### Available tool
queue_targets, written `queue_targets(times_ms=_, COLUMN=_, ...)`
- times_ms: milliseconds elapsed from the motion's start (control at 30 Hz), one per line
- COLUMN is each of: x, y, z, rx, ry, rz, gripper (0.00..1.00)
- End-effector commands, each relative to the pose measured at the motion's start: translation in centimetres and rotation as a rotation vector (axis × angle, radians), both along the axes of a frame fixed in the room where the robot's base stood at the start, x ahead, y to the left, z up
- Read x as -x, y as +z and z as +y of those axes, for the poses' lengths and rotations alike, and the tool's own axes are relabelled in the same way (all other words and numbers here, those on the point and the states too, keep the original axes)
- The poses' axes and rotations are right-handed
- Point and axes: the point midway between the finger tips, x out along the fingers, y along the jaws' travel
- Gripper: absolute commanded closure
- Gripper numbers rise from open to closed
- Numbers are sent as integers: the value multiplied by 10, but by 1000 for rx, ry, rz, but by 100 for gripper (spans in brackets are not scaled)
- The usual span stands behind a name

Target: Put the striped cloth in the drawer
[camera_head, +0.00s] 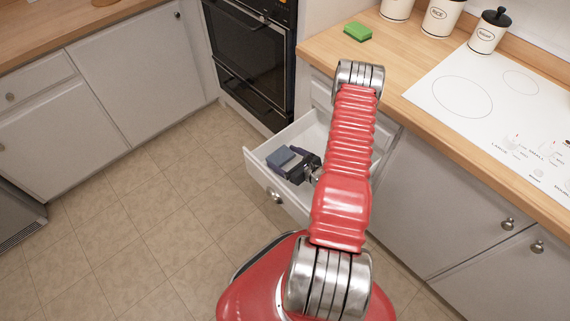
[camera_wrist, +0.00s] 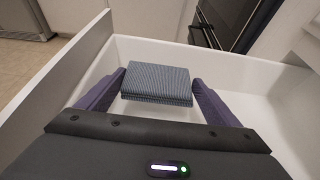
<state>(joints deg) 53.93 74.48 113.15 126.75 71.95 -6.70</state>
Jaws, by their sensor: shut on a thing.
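The striped cloth is a folded blue-grey block with fine stripes. In the wrist view the striped cloth (camera_wrist: 157,84) sits between the two purple fingers of my gripper (camera_wrist: 158,88), which is shut on it. In the head view the cloth (camera_head: 284,157) shows at the end of my gripper (camera_head: 291,163), over the front left part of the open drawer (camera_head: 262,150). The white drawer (camera_wrist: 252,88) also shows around the cloth in the wrist view, and the rest of it looks empty. I cannot tell whether the cloth touches the drawer floor.
A black oven (camera_head: 252,62) stands left of the drawer. The wooden counter (camera_head: 390,78) above carries a green sponge (camera_head: 357,32), a white hob (camera_head: 480,95) and several canisters. My arm hides part of the drawer. The tiled floor (camera_head: 130,225) at left is clear.

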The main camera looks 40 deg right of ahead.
Motion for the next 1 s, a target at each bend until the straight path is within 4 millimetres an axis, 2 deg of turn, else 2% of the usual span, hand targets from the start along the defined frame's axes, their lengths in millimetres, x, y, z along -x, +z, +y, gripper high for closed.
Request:
queue_targets(times_ms=133, x=0, y=-7, z=0, rx=-1, ry=0, rz=1, gripper=36)
queue_targets(times_ms=400, x=1, y=-36, z=0, rx=-1, ry=0, rz=1, gripper=36)
queue_targets(times_ms=500, x=0, y=-41, z=0, rx=0, ry=-1, rz=-1, gripper=36)
queue_targets(times_ms=1000, x=1, y=-46, z=0, rx=-1, ry=-1, rz=0, gripper=36)
